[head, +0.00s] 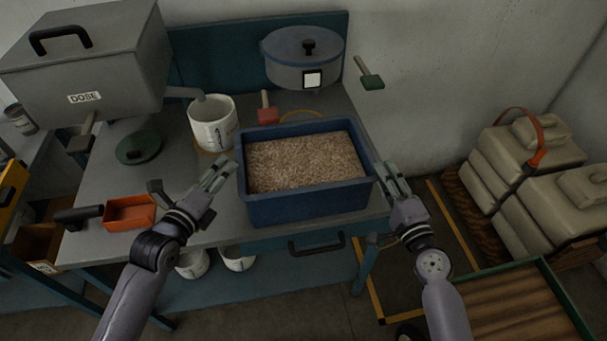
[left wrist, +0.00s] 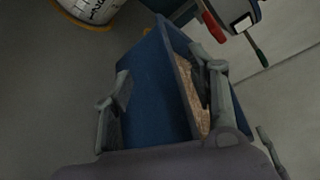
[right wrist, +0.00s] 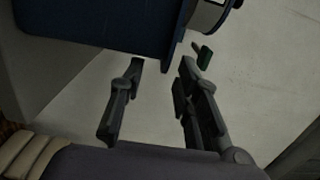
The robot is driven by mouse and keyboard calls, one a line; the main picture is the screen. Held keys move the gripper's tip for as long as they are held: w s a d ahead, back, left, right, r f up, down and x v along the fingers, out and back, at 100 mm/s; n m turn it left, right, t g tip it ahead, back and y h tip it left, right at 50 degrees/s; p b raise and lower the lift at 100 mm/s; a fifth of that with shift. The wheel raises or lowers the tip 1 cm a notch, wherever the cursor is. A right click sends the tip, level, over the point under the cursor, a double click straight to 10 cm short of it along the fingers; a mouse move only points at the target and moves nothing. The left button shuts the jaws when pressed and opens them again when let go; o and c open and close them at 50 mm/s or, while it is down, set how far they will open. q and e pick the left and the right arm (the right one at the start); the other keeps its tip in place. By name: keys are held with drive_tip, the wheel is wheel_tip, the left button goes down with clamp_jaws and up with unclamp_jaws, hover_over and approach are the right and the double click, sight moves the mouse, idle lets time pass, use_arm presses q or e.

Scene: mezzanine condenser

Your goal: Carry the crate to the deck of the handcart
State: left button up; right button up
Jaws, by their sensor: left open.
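The crate is a blue open box (head: 305,205) filled with pale brown grains, on the front right of the grey bench. My left gripper (head: 222,175) is open at its left end; in the left wrist view the fingers (left wrist: 160,90) appear on either side of the crate's end wall (left wrist: 160,100), with no clear grip. My right gripper (head: 388,175) is open close to the crate's right end; in the right wrist view its fingers (right wrist: 158,85) are apart and empty, just below the crate (right wrist: 110,25). A green-rimmed brown slatted deck (head: 515,305), seemingly the handcart's, is partly in view at lower right.
A white mug-like container (head: 212,123) and a blue-grey lidded pot (head: 303,60) stand behind the crate. A grey DOSE box (head: 85,65) and an orange tray (head: 130,213) are to the left. Beige stacked sacks (head: 530,165) are at right. Yellow-marked floor (head: 400,285) lies between bench and deck.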

sight(236, 158)
use_arm(q)
drive_tip(key=x, duration=0.8)
use_arm(e)
drive_tip(key=x, duration=0.8)
use_arm(q)
drive_tip(key=shift+c, duration=0.4)
use_arm(e)
drive_tip(key=shift+s, duration=0.1)
drive_tip(key=shift+c, duration=0.4)
use_arm(q)
drive_tip(key=c, duration=0.7)
use_arm(e)
drive_tip(key=shift+d, duration=0.1)
clamp_jaws()
use_arm(q)
drive_tip(key=shift+f, duration=0.1)
clamp_jaws()
drive_tip(key=shift+s+f, duration=0.1)
drive_tip(key=shift+f, duration=0.1)
use_arm(e)
drive_tip(key=shift+d+f, duration=0.1)
use_arm(q)
drive_tip(key=shift+r, duration=0.5)
use_arm(e)
drive_tip(key=shift+r, duration=0.5)
